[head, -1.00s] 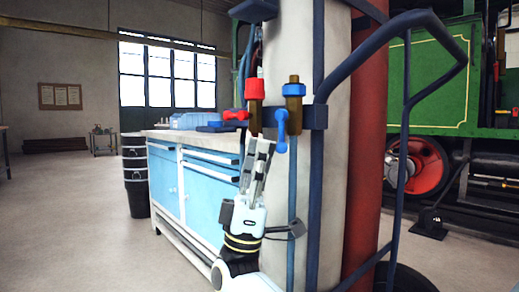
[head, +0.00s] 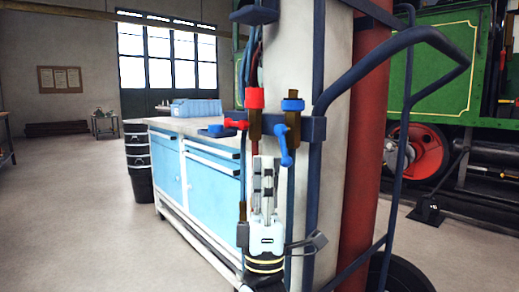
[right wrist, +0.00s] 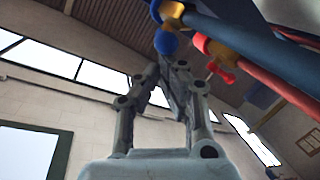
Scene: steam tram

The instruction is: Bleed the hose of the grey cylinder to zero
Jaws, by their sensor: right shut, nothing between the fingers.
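The pale grey cylinder (head: 337,55) stands upright in a dark blue trolley frame, beside a dark red cylinder (head: 362,150). A valve with a blue cap (head: 292,104) and blue lever (head: 285,145) sits on the frame's crossbar. The lever hangs down, slightly tilted. Left of it is a valve with a red cap (head: 254,97) and a red lever (head: 236,124) pointing left. My right gripper (head: 263,160) is upright, shut and empty, just below the valves, left of the blue lever. In the right wrist view, the blue lever (right wrist: 166,42) appears beyond the fingertips. My left gripper is out of view.
The trolley's blue handle (head: 385,50) curves out to the right. A blue workbench (head: 212,190) with a blue tray (head: 196,108) stands behind my right gripper. Dark bins (head: 138,165) stand beyond it. The floor at left is clear.

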